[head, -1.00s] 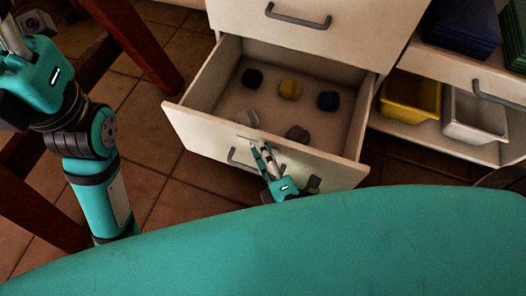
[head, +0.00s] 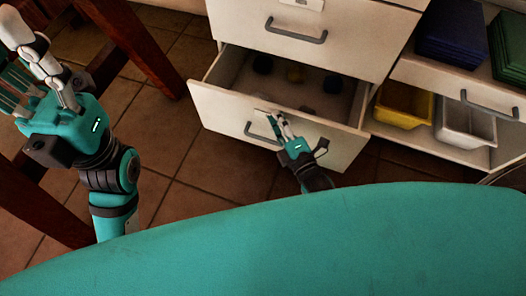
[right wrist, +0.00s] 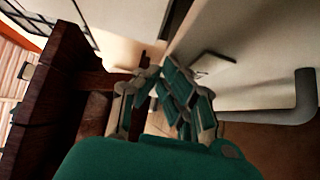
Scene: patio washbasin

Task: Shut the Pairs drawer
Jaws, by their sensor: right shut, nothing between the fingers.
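The drawer (head: 215,103) is a pale one below another drawer, pulled partly out, with a grey handle (head: 262,133) on its front. I cannot read any label on it. My left gripper (head: 28,78) is open, away at the left.
A closed drawer (head: 350,35) sits above. To the right, a shelf holds a yellow bin (head: 403,108) and a white bin (head: 466,126). Dark wooden legs (head: 135,45) stand at the left on the tiled floor (head: 195,180).

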